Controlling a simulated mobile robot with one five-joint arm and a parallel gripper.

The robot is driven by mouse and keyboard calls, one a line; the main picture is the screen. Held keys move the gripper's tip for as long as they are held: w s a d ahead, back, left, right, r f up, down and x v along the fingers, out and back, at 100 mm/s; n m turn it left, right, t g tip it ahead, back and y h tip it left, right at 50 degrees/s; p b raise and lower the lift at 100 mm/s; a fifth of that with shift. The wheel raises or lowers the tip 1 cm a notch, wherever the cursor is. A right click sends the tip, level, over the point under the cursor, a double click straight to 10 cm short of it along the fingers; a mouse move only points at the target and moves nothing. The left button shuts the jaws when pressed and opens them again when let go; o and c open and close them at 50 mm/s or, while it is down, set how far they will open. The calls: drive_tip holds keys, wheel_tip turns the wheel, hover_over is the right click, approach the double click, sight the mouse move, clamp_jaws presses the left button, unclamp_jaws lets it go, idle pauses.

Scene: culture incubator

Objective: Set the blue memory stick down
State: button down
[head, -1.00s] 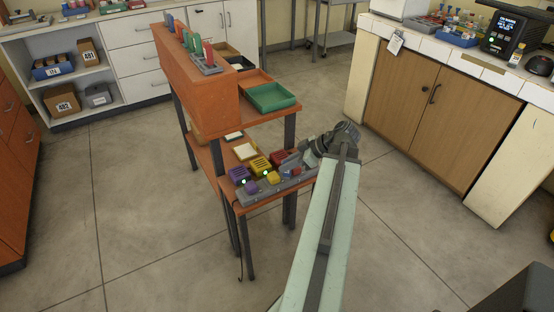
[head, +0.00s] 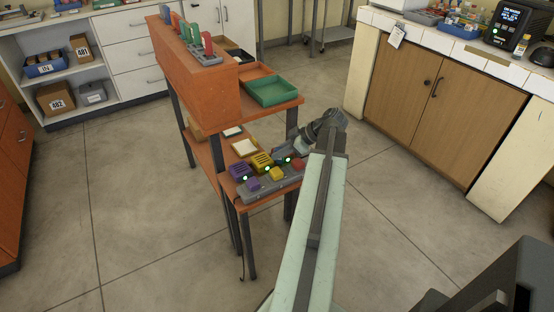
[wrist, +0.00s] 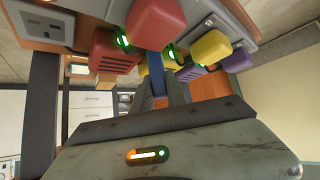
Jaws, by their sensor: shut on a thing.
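In the wrist view, my gripper (wrist: 166,95) is shut on the blue memory stick (wrist: 182,72), a narrow blue strip partly hidden by the fingers and a red block. Its far end is hidden, so I cannot tell how it meets the grey strip behind. In the head view, my gripper (head: 290,152) is at the right end of the grey strip (head: 262,192) on the lower shelf. The stick is not clear there. The strip carries purple (head: 254,184), yellow (head: 276,174) and red (head: 298,164) blocks.
Slotted blocks, purple (head: 240,171) and yellow (head: 262,161), stand behind the strip. A green tray (head: 272,92) sits on the upper orange shelf above. Upright coloured sticks (head: 194,32) stand on the orange box. The floor right of the stand is clear.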

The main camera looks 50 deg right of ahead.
drive_tip(key=shift+s+f, duration=0.1)
drive_tip(key=shift+f, duration=0.7)
drive_tip(key=shift+d+r, duration=0.1)
drive_tip(key=shift+r, duration=0.15)
drive_tip(key=shift+f, duration=0.4)
drive_tip(key=c, duration=1.3)
unclamp_jaws()
drive_tip(key=shift+c, duration=0.2)
drive_tip(key=shift+r, duration=0.25)
drive_tip(key=p+v, duration=0.8)
drive_tip(key=v, duration=0.4)
drive_tip(key=shift+r, duration=0.15)
